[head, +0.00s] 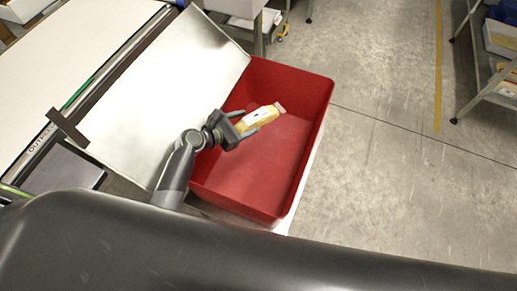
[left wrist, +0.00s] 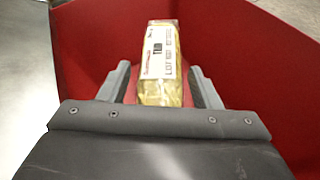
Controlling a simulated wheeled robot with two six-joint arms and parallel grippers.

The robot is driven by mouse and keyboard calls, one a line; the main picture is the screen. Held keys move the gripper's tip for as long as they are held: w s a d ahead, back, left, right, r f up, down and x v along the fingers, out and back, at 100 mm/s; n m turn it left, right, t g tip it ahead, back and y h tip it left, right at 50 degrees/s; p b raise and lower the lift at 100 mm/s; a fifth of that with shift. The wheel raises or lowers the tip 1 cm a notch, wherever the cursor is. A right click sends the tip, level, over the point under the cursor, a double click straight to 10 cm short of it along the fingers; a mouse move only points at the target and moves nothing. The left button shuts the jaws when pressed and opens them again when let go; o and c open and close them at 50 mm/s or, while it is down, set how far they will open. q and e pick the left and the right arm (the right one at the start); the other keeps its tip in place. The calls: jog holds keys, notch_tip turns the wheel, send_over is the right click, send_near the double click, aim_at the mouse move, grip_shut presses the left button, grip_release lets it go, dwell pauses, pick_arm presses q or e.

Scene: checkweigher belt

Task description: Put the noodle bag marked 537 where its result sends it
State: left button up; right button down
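The noodle bag (head: 261,116) is a yellow pack with a white printed label, over the inside of the red bin (head: 317,100). In the left wrist view the bag (left wrist: 160,55) shows label print too blurred for me to read the number surely. My left gripper (head: 250,121) is inside the bin's outline, its fingers on either side of the bag's near end. In the left wrist view the gripper (left wrist: 160,75) shows red gaps between each finger and the bag, so it looks open. I cannot tell whether the bag touches the bin floor. My right gripper is out of view.
A pale metal sheet (head: 165,85) slopes beside the bin's left side, next to the white belt table (head: 70,40). A shelf rack (head: 490,75) with bins stands at the far right. The grey floor (head: 385,130) between is clear.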

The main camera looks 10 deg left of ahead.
pick_arm(q)
jog(key=o, duration=0.3)
jog(key=shift+o, duration=0.2)
jog(key=shift+s, duration=0.1)
jog(key=p+v, duration=0.1)
jog(key=v, duration=1.1)
jog(key=shift+p, duration=0.3)
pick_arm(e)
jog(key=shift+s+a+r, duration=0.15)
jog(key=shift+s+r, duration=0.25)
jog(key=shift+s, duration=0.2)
